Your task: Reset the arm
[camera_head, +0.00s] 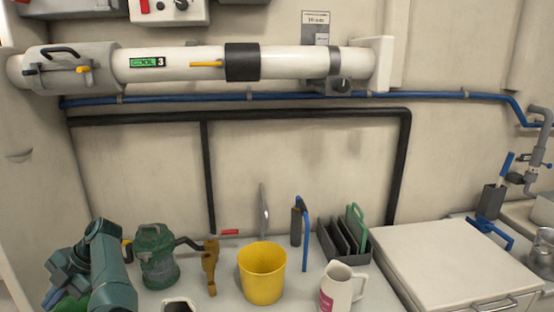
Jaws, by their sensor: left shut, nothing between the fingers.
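My left arm, in dark teal, comes in at the lower left. My left gripper (62,280) is the blue-grey part beside it, partly covered by the arm. It is shut with nothing in it, left of the green strainer-like canister (157,258). I do not see my right gripper.
A yellow bucket (262,274), a brown-yellow fitting (210,266), a white jug (340,288) and a dark rack (343,242) stand on the counter. A white lidded box (440,258) is at right. A white pipe (200,64) and a blue hose (420,95) run along the wall above.

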